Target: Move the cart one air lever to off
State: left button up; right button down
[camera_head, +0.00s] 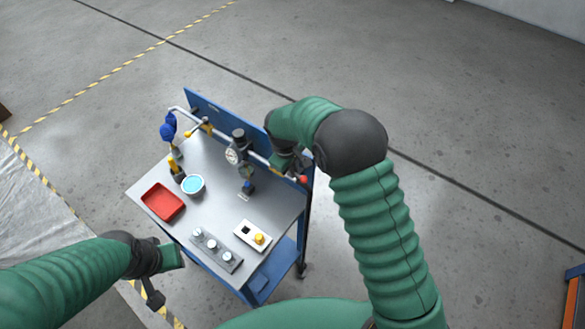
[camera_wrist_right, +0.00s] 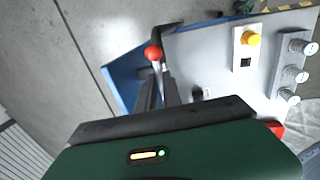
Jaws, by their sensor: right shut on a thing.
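The cart (camera_head: 215,215) is a blue-framed trolley with a grey top and a blue back panel. A grey pipe with a round gauge (camera_head: 232,155) runs along its back. At the pipe's right end is a red ball knob (camera_head: 303,179), which also shows in the right wrist view (camera_wrist_right: 153,52). My right gripper (camera_head: 292,168) is at this end, its fingers (camera_wrist_right: 158,85) shut just by the knob, on what seems to be the air lever. The lever's body is mostly hidden. My left gripper (camera_head: 155,290) hangs at the cart's front left, away from the pipe; its jaws are unclear.
On the cart top are a red tray (camera_head: 163,202), a bowl of blue liquid (camera_head: 193,185), a white box with a yellow button (camera_head: 259,238) and a strip with several knobs (camera_head: 212,246). A yellow-handled lever (camera_head: 188,134) is on the pipe's left. The floor behind is clear.

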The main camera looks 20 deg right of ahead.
jog(key=shift+a, duration=0.1)
jog(key=w+a+m+g, duration=0.2)
jog(key=a+m, duration=0.6)
jog(key=m, duration=0.9)
jog(key=shift+m+g+b, duration=0.3)
jog(key=shift+m+g, duration=0.1)
jog(key=shift+g, duration=0.2)
jog(key=shift+a, duration=0.15)
jog(key=c, duration=1.6)
grip_release()
jog(key=shift+w, duration=0.1)
jog(key=shift+o, duration=0.5)
jog(key=shift+w+f, duration=0.1)
